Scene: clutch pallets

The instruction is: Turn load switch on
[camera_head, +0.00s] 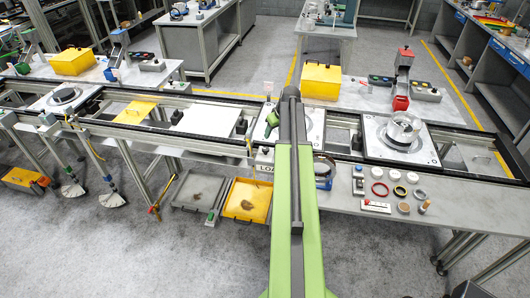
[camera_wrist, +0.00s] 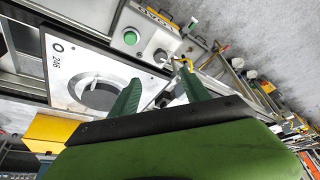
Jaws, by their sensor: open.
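A grey box marked LOAD (camera_wrist: 152,20) is at the top of the wrist view. It carries a green round button (camera_wrist: 131,37) and a dark knob on a pale plate (camera_wrist: 160,57). I cannot read the knob's setting. In the head view the LOAD label (camera_head: 265,168) shows just left of my arm, at the front of the conveyor, partly hidden. My gripper (camera_wrist: 160,76) is open and empty, its two dark green fingers pointing toward the box. The knob appears just beyond the gap between the fingertips, with no contact visible.
A white pallet marked 246 (camera_wrist: 60,60) with a round part lies beside the fingers. Another pallet (camera_head: 372,145) holds a clear ring at right. Rings and small parts lie on the front shelf (camera_head: 345,202). A yellow tray (camera_head: 246,201) sits below the conveyor.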

